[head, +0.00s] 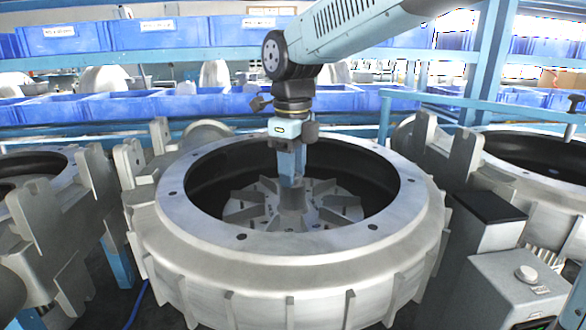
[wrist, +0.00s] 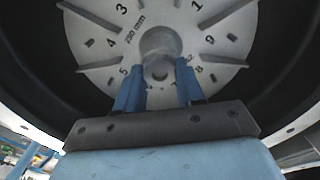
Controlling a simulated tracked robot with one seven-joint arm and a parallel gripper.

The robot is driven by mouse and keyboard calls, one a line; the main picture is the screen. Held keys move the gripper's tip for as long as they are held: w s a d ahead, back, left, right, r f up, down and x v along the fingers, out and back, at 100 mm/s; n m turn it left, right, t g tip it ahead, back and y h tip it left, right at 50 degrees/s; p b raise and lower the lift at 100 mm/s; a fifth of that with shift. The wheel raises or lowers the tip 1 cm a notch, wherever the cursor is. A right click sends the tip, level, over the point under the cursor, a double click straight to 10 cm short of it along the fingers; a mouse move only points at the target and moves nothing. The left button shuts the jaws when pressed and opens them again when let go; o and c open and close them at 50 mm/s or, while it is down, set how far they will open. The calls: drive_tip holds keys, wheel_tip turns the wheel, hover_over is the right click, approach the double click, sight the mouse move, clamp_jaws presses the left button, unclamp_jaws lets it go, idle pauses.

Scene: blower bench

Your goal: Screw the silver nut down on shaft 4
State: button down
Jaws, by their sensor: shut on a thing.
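In the head view my gripper (head: 291,182) points straight down into the open round housing (head: 290,243), with its blue fingers at the hub of the finned impeller (head: 330,200). In the wrist view my fingers (wrist: 160,74) stand on either side of a small silver round piece (wrist: 159,70) at the hub, which I take for the silver nut. They are shut on it. The fingers hide its sides, and its thread and seating do not show. Numbers such as 3, 4 and 5 are printed on the impeller disc (wrist: 105,58). No shaft label shows clearly.
Similar housings stand at the left (head: 30,172) and right (head: 535,160). Grey metal brackets flank the middle housing. A grey box with a round knob (head: 527,273) stands at the front right. Blue bins (head: 60,108) fill racks behind. The housing wall surrounds my gripper.

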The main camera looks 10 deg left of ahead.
drive_tip(key=shift+f, duration=0.3)
drive_tip(key=c, duration=1)
unclamp_jaws()
drive_tip(key=n, duration=1.2)
drive_tip(key=shift+d+n, duration=0.1)
drive_tip(key=shift+n, duration=0.3)
drive_tip(key=n, duration=0.5)
drive_tip(key=shift+n, duration=0.4)
drive_tip(key=n, duration=0.6)
drive_tip(key=shift+n, duration=0.3)
